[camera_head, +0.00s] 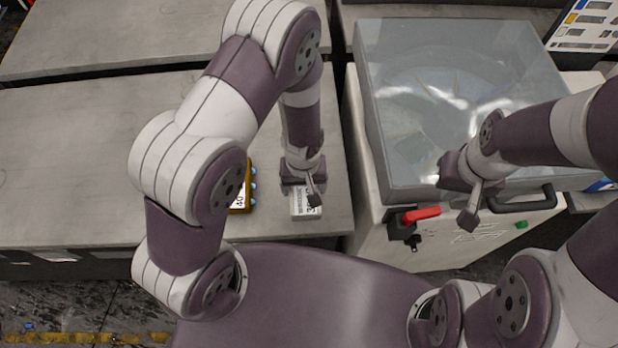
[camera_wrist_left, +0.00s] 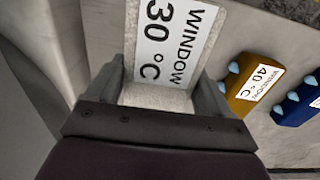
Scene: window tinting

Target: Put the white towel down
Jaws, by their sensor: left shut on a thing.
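The white towel (camera_head: 305,212) is a pale block labelled "WINDOW 30 °C", at the front right of the left worktable. My left gripper (camera_head: 303,186) points down over it. In the left wrist view the towel (camera_wrist_left: 170,35) lies between the two fingers of my left gripper (camera_wrist_left: 165,92), which is shut on it. It appears at or just above the tabletop; I cannot tell whether it touches. My right gripper (camera_head: 455,172) is at the front of the clear-lidded machine, near its handle.
An orange block (camera_wrist_left: 255,88) labelled 40 °C sits to the right of the towel in the wrist view, with a blue block (camera_wrist_left: 298,102) beyond it. The worktable (camera_head: 75,150) is clear on the left. The machine (camera_head: 450,80) has a red switch (camera_head: 420,215) and a black handle (camera_head: 520,203).

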